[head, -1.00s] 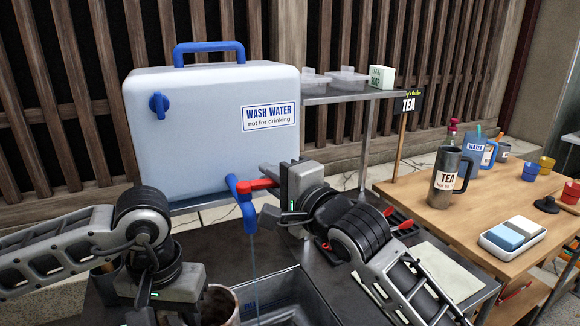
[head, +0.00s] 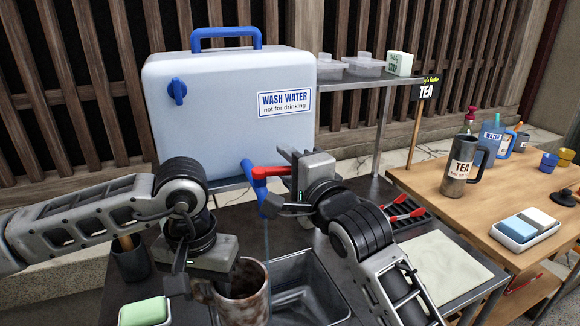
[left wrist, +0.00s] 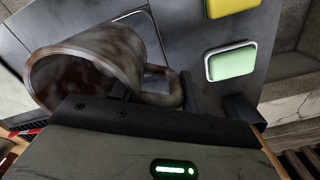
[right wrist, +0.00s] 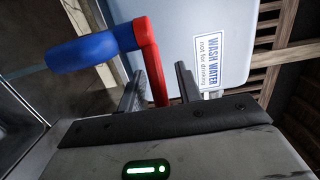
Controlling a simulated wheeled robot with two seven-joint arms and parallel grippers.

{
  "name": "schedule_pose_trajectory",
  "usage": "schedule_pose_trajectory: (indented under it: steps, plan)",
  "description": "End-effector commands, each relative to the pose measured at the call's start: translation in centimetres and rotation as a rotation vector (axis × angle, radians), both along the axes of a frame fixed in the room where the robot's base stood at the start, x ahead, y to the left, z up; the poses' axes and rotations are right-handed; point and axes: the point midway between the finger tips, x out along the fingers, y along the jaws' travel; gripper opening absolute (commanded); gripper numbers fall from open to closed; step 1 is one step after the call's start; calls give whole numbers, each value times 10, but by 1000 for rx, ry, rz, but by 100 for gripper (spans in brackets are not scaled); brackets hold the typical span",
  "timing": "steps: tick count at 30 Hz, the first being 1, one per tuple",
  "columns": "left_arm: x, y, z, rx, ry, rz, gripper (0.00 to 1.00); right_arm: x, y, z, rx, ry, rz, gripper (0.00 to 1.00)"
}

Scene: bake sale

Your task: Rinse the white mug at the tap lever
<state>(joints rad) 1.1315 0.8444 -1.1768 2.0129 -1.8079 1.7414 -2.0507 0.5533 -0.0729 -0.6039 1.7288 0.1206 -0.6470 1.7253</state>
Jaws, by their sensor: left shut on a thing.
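The mug (head: 246,292) is heavily stained brown, with little white showing. My left gripper (head: 200,288) is shut on its handle (left wrist: 160,99) and holds it by the sink, below the blue tap (head: 268,203). In the left wrist view the mug (left wrist: 85,70) shows its open mouth at the left. A thin water stream (head: 267,240) falls from the tap near the mug's right rim; whether it enters the mug is unclear. The red tap lever (head: 272,171) reaches right. My right gripper (right wrist: 160,85) is open, with the lever (right wrist: 152,65) between its fingers.
The wash water tank (head: 225,120) stands behind the sink (head: 305,285). A green sponge in a white tray (head: 143,312) and a dark cup (head: 130,262) are at left. A shelf and a wooden table (head: 425,180) with tea things stand at right.

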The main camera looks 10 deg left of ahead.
Motion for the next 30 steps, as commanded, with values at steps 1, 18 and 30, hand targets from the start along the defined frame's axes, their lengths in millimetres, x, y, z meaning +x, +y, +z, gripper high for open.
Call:
schedule_pose_trajectory:
  steps: [1,18,30]
  plan:
    - [0,0,0,-1,-1,0,10,-1,-1,0,0,0,0,35]
    - [0,0,-8,-1,-1,0,10,-80,-59,-1,1,2,0,35]
    - [0,0,-9,-1,-1,0,10,-97,-71,0,-1,1,0,35]
